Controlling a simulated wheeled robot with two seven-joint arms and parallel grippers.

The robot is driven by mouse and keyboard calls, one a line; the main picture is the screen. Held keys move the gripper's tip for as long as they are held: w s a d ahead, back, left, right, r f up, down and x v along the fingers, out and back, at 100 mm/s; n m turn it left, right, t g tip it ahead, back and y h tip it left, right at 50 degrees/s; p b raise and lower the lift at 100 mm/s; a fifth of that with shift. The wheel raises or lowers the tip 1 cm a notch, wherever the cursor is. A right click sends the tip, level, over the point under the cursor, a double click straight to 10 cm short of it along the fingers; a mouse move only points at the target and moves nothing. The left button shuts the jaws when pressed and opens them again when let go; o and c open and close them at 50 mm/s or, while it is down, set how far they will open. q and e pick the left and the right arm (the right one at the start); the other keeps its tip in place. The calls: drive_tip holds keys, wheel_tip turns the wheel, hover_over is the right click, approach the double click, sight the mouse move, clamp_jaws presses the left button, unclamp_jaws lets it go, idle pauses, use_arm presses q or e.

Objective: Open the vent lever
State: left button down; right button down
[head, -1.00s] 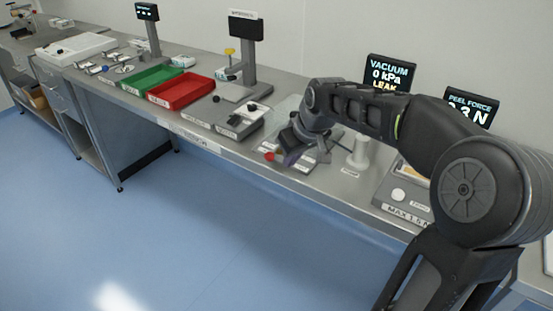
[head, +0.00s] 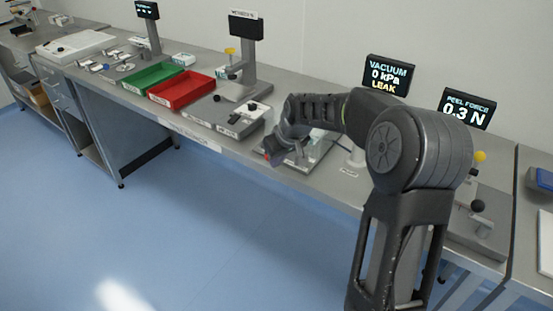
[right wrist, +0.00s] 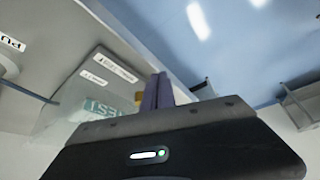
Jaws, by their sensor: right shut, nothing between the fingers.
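My right gripper (head: 274,154) reaches down to the front of the vacuum station (head: 318,158). Its two purple fingers (right wrist: 157,92) are together with nothing between them in the right wrist view. The lever itself is mostly hidden by my gripper and arm. In the right wrist view a clear cover over a grey labelled plate (right wrist: 88,88) lies left of the fingers. My left gripper is not in view.
The vacuum display (head: 389,75) reads 0 kPa, LEAK. The peel force display (head: 466,107) reads 0.3 N. Red (head: 181,90) and green (head: 152,77) trays and a grey fixture (head: 225,119) stand left along the bench. The floor in front is clear.

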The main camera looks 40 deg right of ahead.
drive_tip(key=shift+w+a+r+b, duration=0.15)
drive_tip(key=shift+w+a, duration=0.15)
drive_tip(key=shift+w, duration=0.2)
drive_tip(key=shift+w+a+r+b, duration=0.15)
drive_tip(key=shift+w+a, duration=0.1)
drive_tip(key=shift+w, duration=0.25)
drive_tip(key=shift+d, duration=0.1)
drive_tip(key=shift+s+d+r, duration=0.1)
drive_tip(key=shift+s+d, duration=0.2)
drive_tip(key=shift+d, duration=0.2)
